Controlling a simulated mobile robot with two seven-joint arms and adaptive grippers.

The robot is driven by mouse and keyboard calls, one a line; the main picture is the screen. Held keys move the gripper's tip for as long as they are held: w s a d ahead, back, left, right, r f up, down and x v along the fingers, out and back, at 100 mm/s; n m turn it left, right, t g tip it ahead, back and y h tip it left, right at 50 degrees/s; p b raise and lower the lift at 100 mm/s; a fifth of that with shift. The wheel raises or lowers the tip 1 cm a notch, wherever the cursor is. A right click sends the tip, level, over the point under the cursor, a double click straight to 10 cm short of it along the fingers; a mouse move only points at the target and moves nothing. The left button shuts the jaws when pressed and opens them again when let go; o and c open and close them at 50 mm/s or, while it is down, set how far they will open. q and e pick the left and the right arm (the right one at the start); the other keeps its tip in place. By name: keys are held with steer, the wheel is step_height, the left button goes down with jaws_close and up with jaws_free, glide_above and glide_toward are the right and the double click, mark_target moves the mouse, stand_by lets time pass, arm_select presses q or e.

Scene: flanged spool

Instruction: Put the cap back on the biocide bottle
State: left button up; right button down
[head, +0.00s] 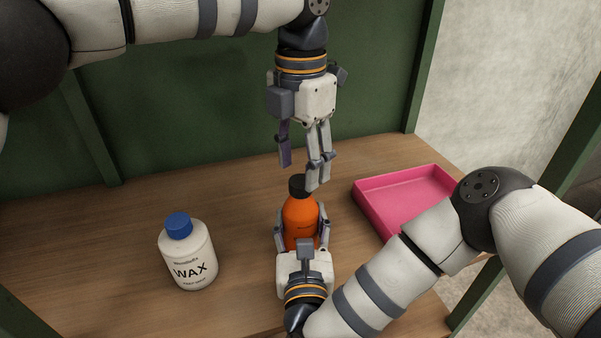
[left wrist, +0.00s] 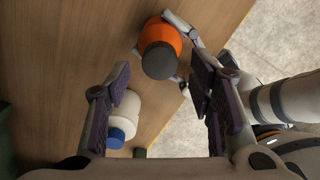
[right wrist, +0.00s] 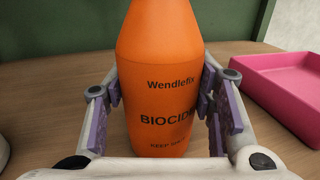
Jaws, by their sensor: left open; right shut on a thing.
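The orange biocide bottle (head: 300,212) stands upright on the wooden bench, its label facing the right wrist camera (right wrist: 160,100). A black cap (head: 299,185) sits on top of its neck; it also shows from above in the left wrist view (left wrist: 160,61). I cannot tell whether it is screwed down. My right gripper (head: 302,230) is shut on the bottle's body, one finger on each side. My left gripper (head: 299,174) is open and empty, pointing down just above the cap. In the left wrist view the cap lies beyond the fingertips, between their lines.
A white wax bottle (head: 190,258) with a blue cap (head: 179,225) stands to the left on the bench. A pink tray (head: 368,205) lies to the right, close to my right arm. A green back wall (head: 180,130) rises behind. The bench between wax and biocide bottles is clear.

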mark_target(301, 180)
arm_select(q)
steer(key=shift+r, duration=0.7)
step_height(301, 180, up, 4)
steer(key=n, duration=0.3)
steer(key=shift+f+n, duration=0.25)
steer(key=shift+n, duration=0.05)
step_height(301, 180, down, 8)
